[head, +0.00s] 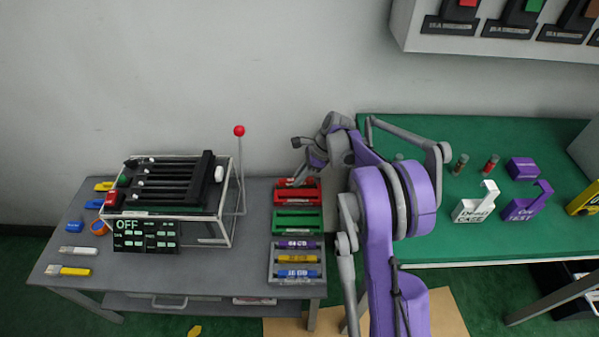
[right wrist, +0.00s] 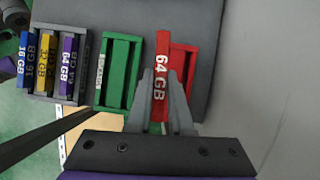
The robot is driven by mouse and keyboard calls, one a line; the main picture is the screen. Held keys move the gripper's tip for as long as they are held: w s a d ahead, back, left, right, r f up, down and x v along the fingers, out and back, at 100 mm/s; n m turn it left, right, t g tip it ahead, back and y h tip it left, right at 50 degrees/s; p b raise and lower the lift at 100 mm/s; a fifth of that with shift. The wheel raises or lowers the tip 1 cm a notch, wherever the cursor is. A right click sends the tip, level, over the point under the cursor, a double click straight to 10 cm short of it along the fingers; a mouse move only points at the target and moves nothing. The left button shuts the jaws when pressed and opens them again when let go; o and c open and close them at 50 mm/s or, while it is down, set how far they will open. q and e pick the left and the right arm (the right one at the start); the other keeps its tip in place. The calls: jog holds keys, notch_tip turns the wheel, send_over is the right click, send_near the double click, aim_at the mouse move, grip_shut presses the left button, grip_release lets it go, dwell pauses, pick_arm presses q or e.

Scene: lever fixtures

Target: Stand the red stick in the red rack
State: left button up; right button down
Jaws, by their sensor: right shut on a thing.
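The red stick (right wrist: 161,68), marked "64 GB", is between the fingertips of my right gripper (right wrist: 160,100) in the right wrist view. My right gripper (head: 292,181) is shut on it at the red rack (head: 306,195) in the head view. In the right wrist view the stick overlaps the left part of the red rack (right wrist: 186,55). I cannot tell whether its lower end is inside the rack or above it. In the head view the stick is too small to make out clearly. My left gripper is not in view.
The green rack (head: 298,221) stands beside the red one and looks empty. A grey rack (head: 271,264) holds purple, yellow and blue sticks. A framed device (head: 175,190) and a red-knobbed lever (head: 239,131) stand left. A green table (head: 480,235) is at right.

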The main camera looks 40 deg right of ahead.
aim_at(301, 185)
jog(key=shift+w+d+r+m, duration=0.15)
jog(key=shift+d+r+m, duration=0.15)
jog(key=shift+d+m, duration=0.25)
jog(key=shift+t, duration=0.3)
jog(key=shift+f+b, duration=1.85)
jog(key=shift+f, duration=1.1)
jog(key=shift+f+b, duration=1)
jog(key=shift+f, duration=0.5)
jog(key=c, duration=0.7)
grip_release()
jog(key=shift+c, duration=0.2)
